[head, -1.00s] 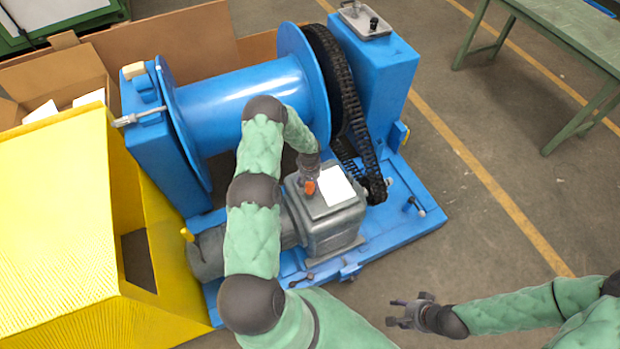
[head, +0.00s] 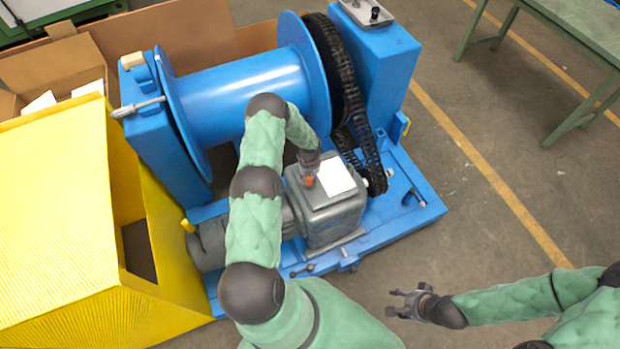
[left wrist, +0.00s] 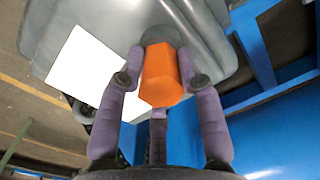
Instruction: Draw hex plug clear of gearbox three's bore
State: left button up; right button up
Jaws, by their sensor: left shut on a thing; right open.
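The hex plug is an orange six-sided piece (left wrist: 165,78); in the left wrist view its far end meets a round dark collar on the grey gearbox (left wrist: 110,28). Any gap or seating at that end cannot be made out. My left gripper (left wrist: 165,82) is shut on the plug, with fingers on both sides of it. In the head view the left gripper (head: 309,172) is over the top of the gearbox (head: 335,222), and a bit of orange shows there. My right gripper (head: 403,304) is open and empty over the floor, right of the blue base.
A white plate (head: 336,177) lies on the gearbox top. Behind are a blue drum (head: 250,95) and a black chain (head: 347,85). A yellow housing (head: 60,200) stands at left. A green table (head: 560,35) is at upper right. Floor at right is clear.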

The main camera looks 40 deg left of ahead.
pick_arm(q)
jog(key=shift+r, duration=0.1)
jog(key=shift+s+d+r+p, duration=0.1)
jog(key=shift+r+p, duration=0.75)
jog(key=shift+r, duration=0.55)
jog(key=shift+r+p, duration=1.35)
jog(key=shift+r, duration=1.65)
